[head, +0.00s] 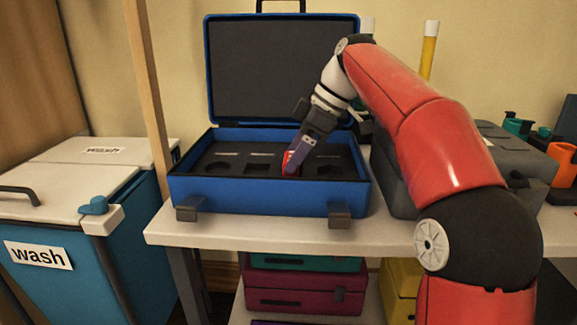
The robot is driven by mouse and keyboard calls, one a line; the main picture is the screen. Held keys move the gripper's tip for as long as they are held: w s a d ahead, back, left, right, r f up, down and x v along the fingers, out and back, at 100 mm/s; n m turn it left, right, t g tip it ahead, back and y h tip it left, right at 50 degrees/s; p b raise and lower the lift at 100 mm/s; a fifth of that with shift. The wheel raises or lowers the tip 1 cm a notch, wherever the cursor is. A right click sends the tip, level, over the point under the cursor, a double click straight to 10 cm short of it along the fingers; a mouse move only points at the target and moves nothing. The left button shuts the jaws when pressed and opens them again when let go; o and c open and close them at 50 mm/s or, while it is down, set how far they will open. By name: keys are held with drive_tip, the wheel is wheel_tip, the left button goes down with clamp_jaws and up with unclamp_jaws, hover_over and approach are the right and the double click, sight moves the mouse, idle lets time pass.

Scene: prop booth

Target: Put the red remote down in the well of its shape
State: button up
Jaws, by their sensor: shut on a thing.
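An open blue case (270,196) with a dark foam insert stands on the pale shelf top, its lid upright behind it. The foam has several cut-out wells; a rounded well (217,168) is at the left, a squarer well (257,169) lies right of it, and another well (328,169) is at the right. My gripper (292,166) points down into the case and is shut on the red remote (290,161). The remote is upright at the foam, between the squarer well and the right well. My fingers hide much of it, and I cannot tell if it is inside a well.
A grey closed case (397,180) stands close to the right of the blue case, behind my arm. A wooden post (147,95) rises at the left. Blue bins labelled wash (38,255) stand left of the shelf. Orange and green items (562,153) are at the far right.

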drive_tip(key=shift+f, duration=0.1)
drive_tip(key=shift+f, duration=0.1)
drive_tip(key=shift+f, duration=0.3)
drive_tip(key=o, duration=1)
drive_tip(key=shift+r, duration=0.1)
drive_tip(key=shift+r+p, duration=0.35)
drive_tip(key=shift+r, duration=0.2)
drive_tip(key=p+v, duration=0.3)
drive_tip(key=v, duration=0.8)
drive_tip(key=shift+d+r, duration=0.2)
drive_tip(key=shift+d, duration=0.05)
drive_tip(key=shift+s, duration=0.15)
